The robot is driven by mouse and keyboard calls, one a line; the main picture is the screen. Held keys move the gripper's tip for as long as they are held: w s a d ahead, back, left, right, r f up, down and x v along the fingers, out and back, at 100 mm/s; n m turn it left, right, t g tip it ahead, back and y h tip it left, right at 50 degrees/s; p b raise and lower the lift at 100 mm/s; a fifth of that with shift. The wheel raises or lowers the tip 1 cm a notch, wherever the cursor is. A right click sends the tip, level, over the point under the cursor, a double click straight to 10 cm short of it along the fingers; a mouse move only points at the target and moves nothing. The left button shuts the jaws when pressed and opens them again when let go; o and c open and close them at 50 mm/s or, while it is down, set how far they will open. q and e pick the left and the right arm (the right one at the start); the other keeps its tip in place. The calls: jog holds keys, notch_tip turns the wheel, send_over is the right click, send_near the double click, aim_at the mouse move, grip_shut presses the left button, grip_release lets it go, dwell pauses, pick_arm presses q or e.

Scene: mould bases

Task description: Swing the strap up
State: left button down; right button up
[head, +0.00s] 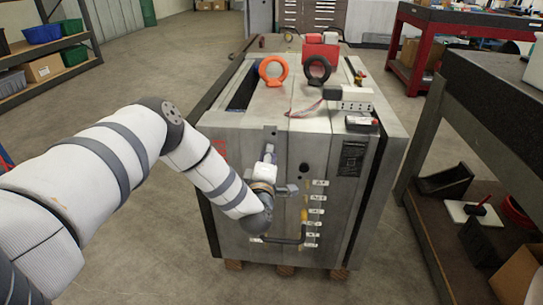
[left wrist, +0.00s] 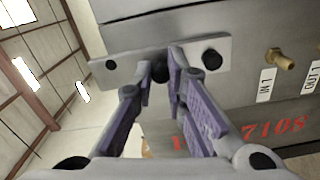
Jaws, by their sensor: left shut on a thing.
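The strap (head: 270,132) is a flat grey bar on the near face of the large grey mould base (head: 317,155). Its upper end shows in the head view near the top edge; the rest is behind my left gripper. How deep the grip is cannot be seen. My right gripper is not in view.
An orange lifting ring (head: 273,71) and a black one (head: 317,70) stand on top of the base. A workbench (head: 490,95) stands at right.

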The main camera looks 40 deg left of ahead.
pick_arm(q)
jog(key=shift+s+a+n, duration=0.15)
jog(key=shift+a+n, duration=0.2)
jog(key=shift+n, duration=0.05)
jog(key=c, duration=1.6)
grip_release()
jog(key=shift+s, duration=0.1)
jog(key=shift+o, duration=0.2)
